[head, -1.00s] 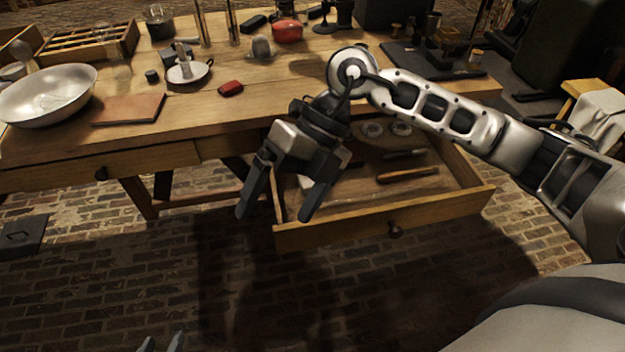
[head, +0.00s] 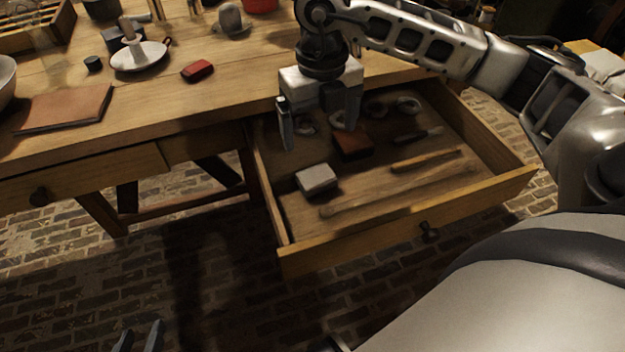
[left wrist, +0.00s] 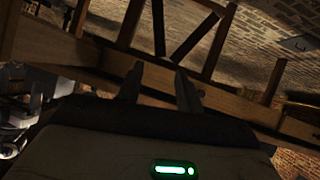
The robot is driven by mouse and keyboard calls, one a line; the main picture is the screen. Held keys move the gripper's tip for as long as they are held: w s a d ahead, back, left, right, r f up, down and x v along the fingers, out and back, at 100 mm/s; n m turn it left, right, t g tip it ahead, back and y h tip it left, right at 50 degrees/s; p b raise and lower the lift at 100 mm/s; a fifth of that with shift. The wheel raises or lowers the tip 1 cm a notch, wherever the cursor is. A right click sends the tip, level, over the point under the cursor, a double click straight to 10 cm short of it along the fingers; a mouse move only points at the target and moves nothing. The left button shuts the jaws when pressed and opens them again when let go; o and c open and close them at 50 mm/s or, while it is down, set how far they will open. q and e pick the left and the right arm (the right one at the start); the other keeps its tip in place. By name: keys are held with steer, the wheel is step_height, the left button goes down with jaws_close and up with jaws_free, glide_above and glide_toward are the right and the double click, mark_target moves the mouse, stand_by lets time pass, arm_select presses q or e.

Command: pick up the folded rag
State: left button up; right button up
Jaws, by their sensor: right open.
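A small pale grey, block-shaped item (head: 317,179) lies in the left part of the open drawer (head: 400,232) in the head view. It may be the folded rag, but I cannot tell its material. A reddish-brown item (head: 352,144) lies behind it. My right gripper (head: 320,122) points down over the back left of the drawer, open and empty, beyond the pale item. My left gripper (head: 138,338) is at the bottom edge of the head view, low and away from the drawer. Its fingers also show in the left wrist view (left wrist: 160,85), apart with nothing between them.
The drawer also holds a wooden-handled tool (head: 425,160), a long stick and several grey rings. On the tabletop are a red block (head: 197,70), a brown flat board (head: 65,107) and a white dish (head: 140,56). A pale cloth lies at the far right (head: 603,62).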

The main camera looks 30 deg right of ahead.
steer(key=b, duration=0.1)
glide_above(318, 178)
steer(key=f, duration=0.8)
steer(key=shift+s+a, duration=0.15)
steer(key=shift+s, duration=0.25)
steer(key=f, duration=0.2)
steer(key=w+f, duration=0.1)
steer(key=f, duration=0.1)
steer(key=shift+f+b, duration=0.25)
steer(key=shift+b, duration=0.15)
steer(key=shift+f, duration=0.55)
arm_select(q)
steer(key=shift+g, duration=0.4)
steer(key=f, duration=0.4)
steer(key=shift+w+d, duration=0.35)
steer(key=shift+d, duration=0.05)
arm_select(e)
steer(key=c, duration=1.1)
